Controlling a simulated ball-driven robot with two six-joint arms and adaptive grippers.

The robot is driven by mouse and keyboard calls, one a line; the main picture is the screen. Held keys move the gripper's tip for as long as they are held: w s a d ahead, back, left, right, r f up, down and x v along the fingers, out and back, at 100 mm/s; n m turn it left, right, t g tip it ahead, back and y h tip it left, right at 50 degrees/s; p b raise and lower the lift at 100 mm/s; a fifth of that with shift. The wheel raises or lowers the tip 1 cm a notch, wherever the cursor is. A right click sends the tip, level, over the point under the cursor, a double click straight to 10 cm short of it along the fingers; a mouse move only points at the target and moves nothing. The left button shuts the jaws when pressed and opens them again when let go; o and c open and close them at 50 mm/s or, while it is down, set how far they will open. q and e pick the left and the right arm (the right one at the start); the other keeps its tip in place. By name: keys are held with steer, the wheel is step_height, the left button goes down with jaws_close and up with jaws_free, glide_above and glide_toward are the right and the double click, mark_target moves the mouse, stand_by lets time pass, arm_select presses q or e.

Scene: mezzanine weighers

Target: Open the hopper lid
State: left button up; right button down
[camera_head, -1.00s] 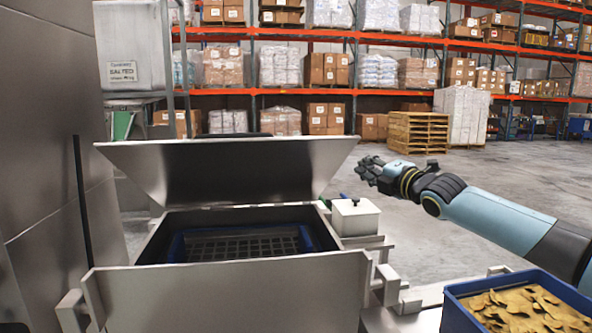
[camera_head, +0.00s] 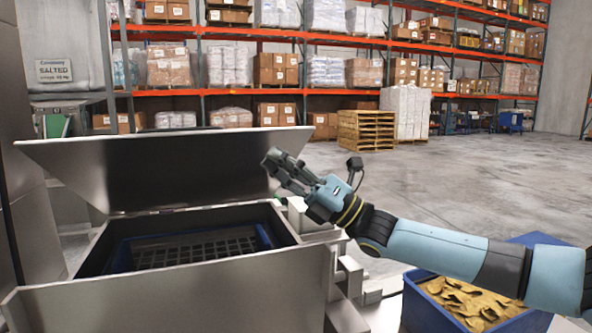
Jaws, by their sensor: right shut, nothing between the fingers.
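The steel hopper (camera_head: 180,288) stands at the left with its lid (camera_head: 160,168) raised, tilted back at the far side of the opening. Inside the opening I see a dark grid (camera_head: 195,248) with blue side pieces. My right gripper (camera_head: 276,164) is shut and empty; in the picture its fingertips overlap the right end of the raised lid. I cannot tell if they touch it. My left gripper is not in view.
A blue crate (camera_head: 418,308) of chips stands at the lower right, partly behind my right arm. A small white box beside the hopper is mostly hidden by my gripper. A tall steel panel (camera_head: 35,215) stands at the left. Open floor (camera_head: 480,180) lies beyond, with pallets (camera_head: 366,130) and racks.

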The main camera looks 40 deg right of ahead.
mark_target(241, 132)
steer(key=x, duration=0.3)
steer(key=shift+w+a+r+p, duration=0.1)
steer(key=shift+w+r+p, duration=0.05)
steer(key=shift+p, duration=0.2)
